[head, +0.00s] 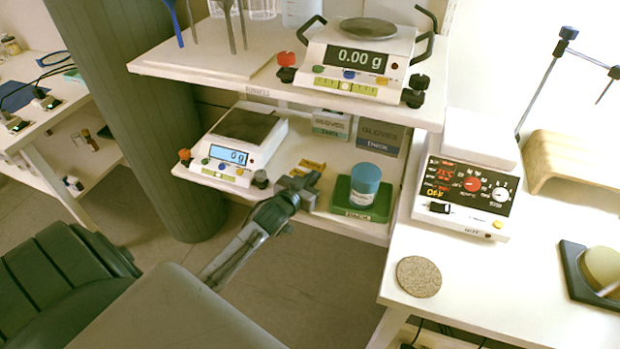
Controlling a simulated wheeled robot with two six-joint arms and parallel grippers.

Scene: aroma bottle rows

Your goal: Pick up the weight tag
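A small yellow-orange tag (312,165) lies on the lower shelf, just beyond my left gripper (309,184). It looks like the weight tag, but its print is too small to read. Another small orange patch shows just left of it, partly covered by the gripper; I cannot tell if it is the same piece. My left gripper reaches in over the lower shelf's front edge, between the small scale and the green box. The gap between its fingers is not clear, nor whether it touches the tag. My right gripper is not in view.
A small scale reading 0 g (230,155) stands left of the gripper. Glove boxes (378,136) stand behind. The upper shelf (220,62) overhangs, carrying a larger scale (358,60).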

